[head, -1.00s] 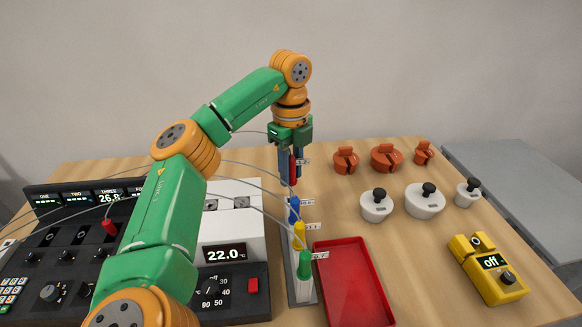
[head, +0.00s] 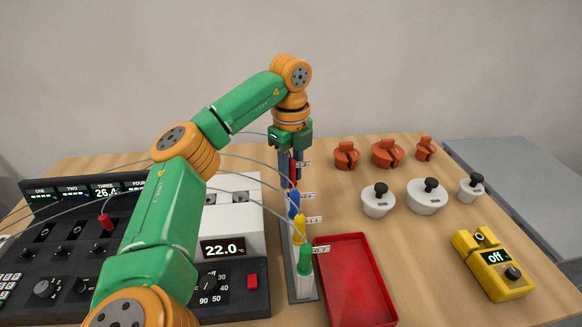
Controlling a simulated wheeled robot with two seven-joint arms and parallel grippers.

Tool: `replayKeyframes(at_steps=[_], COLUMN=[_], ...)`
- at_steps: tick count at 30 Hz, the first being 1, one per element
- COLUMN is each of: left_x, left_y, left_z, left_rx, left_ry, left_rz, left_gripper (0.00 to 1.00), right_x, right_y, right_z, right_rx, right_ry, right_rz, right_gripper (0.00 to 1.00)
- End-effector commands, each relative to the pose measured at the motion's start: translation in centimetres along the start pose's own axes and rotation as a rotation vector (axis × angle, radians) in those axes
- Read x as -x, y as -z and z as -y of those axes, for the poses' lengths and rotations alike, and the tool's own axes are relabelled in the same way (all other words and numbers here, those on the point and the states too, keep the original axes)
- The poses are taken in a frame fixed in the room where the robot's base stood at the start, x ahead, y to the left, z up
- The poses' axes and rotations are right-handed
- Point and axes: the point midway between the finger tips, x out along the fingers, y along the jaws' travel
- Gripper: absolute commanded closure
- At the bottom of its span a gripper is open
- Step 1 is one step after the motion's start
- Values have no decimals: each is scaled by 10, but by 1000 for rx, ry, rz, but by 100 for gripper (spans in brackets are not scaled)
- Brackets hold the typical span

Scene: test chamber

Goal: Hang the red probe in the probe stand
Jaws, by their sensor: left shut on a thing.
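My left gripper (head: 291,180) points straight down at the far end of the probe stand and is shut on the red probe (head: 294,171). Its fingers hide most of the probe, and I cannot tell whether the probe touches the stand. The probe stand (head: 303,293) is a narrow grey rack running away from me, with small white labels. Its nearer places hold a blue probe (head: 294,206), a yellow probe (head: 299,229) and a green probe (head: 305,260), all upright. My right gripper is not in view.
A red tray (head: 354,237) lies right of the stand. A white unit (head: 238,240) and a black control panel (head: 65,262) with a red plug (head: 106,222) are left. White lidded pots (head: 426,203), orange pieces (head: 388,154) and a yellow meter (head: 495,272) stand right.

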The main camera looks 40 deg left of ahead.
Motion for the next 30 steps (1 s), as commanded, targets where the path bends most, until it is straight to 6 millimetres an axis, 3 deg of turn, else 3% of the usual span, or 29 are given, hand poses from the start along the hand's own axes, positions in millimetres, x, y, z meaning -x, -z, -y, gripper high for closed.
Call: replayKeyframes(at_steps=[30], left_x=[-26], left_y=[0], left_z=[0], left_rx=[0], left_ry=[1], left_rz=[0], left_gripper=[100], right_x=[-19], right_y=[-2], right_z=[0], right_rx=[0], right_ry=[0], right_rz=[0], right_gripper=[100])
